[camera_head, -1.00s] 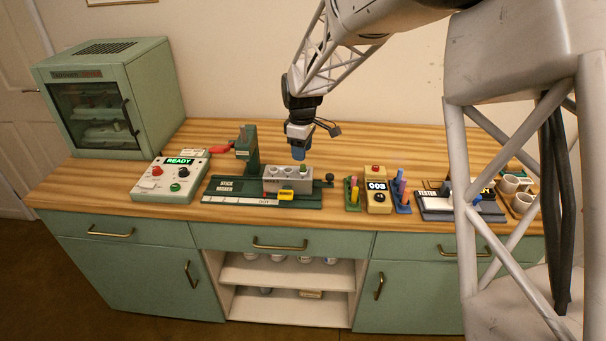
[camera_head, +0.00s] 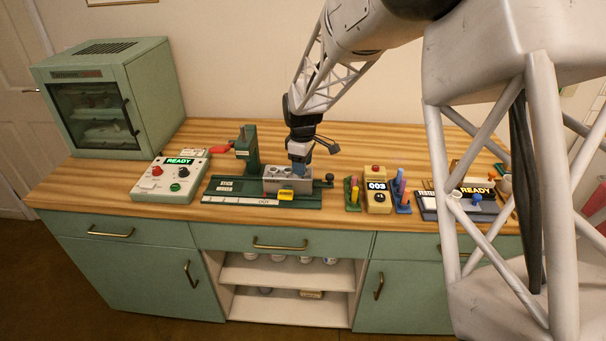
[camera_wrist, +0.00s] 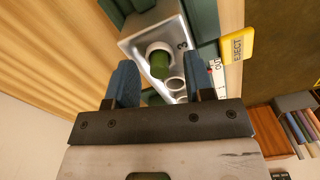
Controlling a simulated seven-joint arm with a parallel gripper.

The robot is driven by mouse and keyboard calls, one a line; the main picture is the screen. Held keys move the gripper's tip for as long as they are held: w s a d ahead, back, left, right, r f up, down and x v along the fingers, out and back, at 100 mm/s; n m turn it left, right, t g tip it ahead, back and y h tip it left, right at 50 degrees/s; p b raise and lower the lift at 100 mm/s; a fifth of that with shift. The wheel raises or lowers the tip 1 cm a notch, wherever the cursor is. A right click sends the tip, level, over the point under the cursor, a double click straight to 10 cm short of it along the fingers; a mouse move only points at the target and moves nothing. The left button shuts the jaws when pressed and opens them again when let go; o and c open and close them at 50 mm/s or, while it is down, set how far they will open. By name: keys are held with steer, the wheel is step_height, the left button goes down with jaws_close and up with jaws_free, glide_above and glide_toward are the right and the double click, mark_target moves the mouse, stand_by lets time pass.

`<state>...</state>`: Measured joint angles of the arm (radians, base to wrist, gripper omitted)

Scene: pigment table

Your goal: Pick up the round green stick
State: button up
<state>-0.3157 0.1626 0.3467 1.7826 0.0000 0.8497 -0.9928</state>
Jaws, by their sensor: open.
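The round green stick (camera_wrist: 161,66) stands in a white-rimmed hole of the grey metal block, near a "3" mark, in the wrist view. The grey block (camera_head: 272,186) sits on the dark green stick maker (camera_head: 222,194) in the head view, where my gripper hides the green stick. My gripper (camera_head: 299,167) points down over the block's right end. In the wrist view my gripper (camera_wrist: 163,82) is open, its two blue fingers apart on either side of the stick's line. I cannot tell how far down the fingers reach beside the stick.
The stick maker's upright press (camera_head: 247,150) with a red handle stands left of the gripper. A black knob (camera_head: 329,180) is close on the right. A yellow eject tab (camera_head: 286,195) is in front. Racks of coloured sticks (camera_head: 401,190) stand further right.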

stand_by(0.5)
jaws_close()
steer(key=shift+r, duration=0.1)
step_height(320, 180, up, 10)
stand_by(0.8)
stand_by(0.4)
